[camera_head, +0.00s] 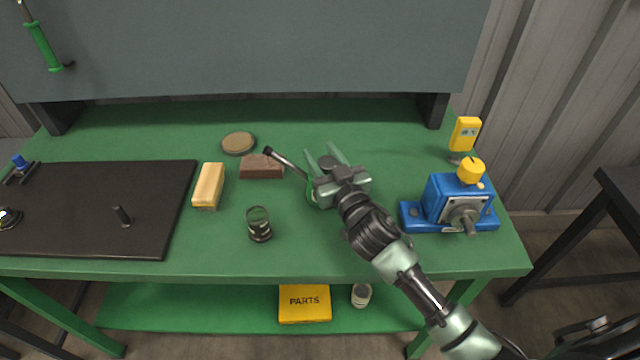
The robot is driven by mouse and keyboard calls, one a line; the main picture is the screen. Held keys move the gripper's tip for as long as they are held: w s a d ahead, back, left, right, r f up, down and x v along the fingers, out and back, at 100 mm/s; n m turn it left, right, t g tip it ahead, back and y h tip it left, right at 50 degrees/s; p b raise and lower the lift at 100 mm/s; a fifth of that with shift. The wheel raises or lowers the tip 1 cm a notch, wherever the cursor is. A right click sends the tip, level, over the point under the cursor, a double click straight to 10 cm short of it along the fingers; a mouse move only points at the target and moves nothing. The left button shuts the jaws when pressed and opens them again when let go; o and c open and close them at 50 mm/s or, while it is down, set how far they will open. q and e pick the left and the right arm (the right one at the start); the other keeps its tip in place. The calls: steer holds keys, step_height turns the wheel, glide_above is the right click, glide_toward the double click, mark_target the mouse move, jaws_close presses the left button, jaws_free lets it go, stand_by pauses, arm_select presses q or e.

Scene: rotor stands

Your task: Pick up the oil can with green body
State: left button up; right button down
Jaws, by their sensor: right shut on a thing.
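The green-bodied oil can (312,190) is on the right-middle part of the green workbench, mostly hidden under my right gripper. Its dark spout (284,161) points up and to the left, and a bit of green body shows at the gripper's left side. My right gripper (327,156) reaches in from the lower right with its fingers around the can, shut on it. I cannot tell whether the can touches the bench. My left gripper is not in view.
A blue machine with a yellow cap (447,200) stands to the right. A brown block (262,167), a tan block (208,186), a glass jar (259,224) and a round disc (238,143) lie left of the can. A black mat (90,235) covers the bench's left side.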

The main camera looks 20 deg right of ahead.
steer(key=shift+s+f, duration=0.1)
steer(key=shift+f, duration=0.6)
steer(key=shift+r, duration=0.1)
steer(key=shift+d+r, duration=0.1)
steer(key=shift+r, duration=0.5)
step_height(320, 180, up, 19)
steer(key=p, duration=0.1)
steer(key=shift+w+r, duration=0.15)
steer(key=shift+w, duration=0.05)
steer(key=c, duration=1.5)
jaws_free()
jaws_close()
step_height(320, 180, up, 4)
steer(key=p, duration=0.4)
